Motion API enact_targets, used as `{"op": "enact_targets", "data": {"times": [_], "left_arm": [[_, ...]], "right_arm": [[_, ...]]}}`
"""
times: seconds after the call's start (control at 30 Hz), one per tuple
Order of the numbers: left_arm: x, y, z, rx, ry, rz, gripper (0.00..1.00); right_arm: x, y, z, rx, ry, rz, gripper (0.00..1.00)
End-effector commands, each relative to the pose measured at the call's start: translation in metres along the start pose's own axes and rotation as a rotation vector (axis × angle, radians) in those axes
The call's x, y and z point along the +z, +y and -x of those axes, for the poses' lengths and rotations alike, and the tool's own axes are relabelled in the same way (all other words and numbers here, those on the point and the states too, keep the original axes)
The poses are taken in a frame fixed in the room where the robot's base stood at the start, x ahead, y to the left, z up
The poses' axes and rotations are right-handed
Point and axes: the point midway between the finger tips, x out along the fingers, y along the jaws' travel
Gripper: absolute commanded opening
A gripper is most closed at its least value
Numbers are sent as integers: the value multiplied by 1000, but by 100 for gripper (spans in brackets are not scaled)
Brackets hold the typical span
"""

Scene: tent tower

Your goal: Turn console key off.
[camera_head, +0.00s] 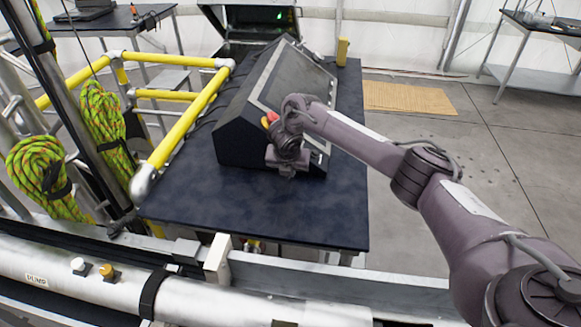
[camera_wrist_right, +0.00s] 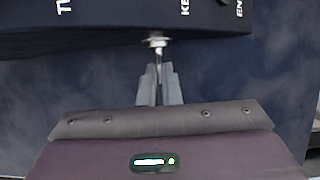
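The black console (camera_head: 262,105) sits on the dark table with its sloped panel facing right. My right arm reaches over the panel, and my right gripper (camera_head: 285,160) is low at the console's front corner. In the right wrist view the silver console key (camera_wrist_right: 156,43) sticks out of the console's dark face (camera_wrist_right: 110,18), below partly cut-off white lettering. The two grey fingers of my right gripper (camera_wrist_right: 160,75) point at it and are close together, with the key's thin shank between them. In the head view the key is hidden by the gripper. My left gripper is out of view.
Red and yellow buttons (camera_head: 270,118) are beside my right wrist. The dark tabletop (camera_head: 210,205) is bare in front of the console. Yellow rails (camera_head: 190,120) and coiled green ropes (camera_head: 40,170) stand at left. Open floor (camera_head: 440,150) lies to the right.

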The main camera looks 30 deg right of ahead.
Motion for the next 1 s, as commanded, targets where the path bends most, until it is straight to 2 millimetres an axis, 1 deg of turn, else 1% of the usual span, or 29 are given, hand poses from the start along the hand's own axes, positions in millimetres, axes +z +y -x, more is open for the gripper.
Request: {"op": "enact_targets", "data": {"times": [0.53, 0.6, 0.7, 0.73, 1.0], "left_arm": [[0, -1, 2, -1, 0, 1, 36], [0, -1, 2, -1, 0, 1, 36], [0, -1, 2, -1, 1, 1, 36], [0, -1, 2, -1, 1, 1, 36], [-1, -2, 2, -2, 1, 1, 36]], "right_arm": [[2, 1, 1, -31, -4, 12, 0], [2, 1, 1, -31, -4, 12, 10], [1, 1, 0, -31, -3, 12, 24], [1, 1, 0, -31, -3, 12, 26], [1, 1, 1, -30, -2, 12, 26]]}}
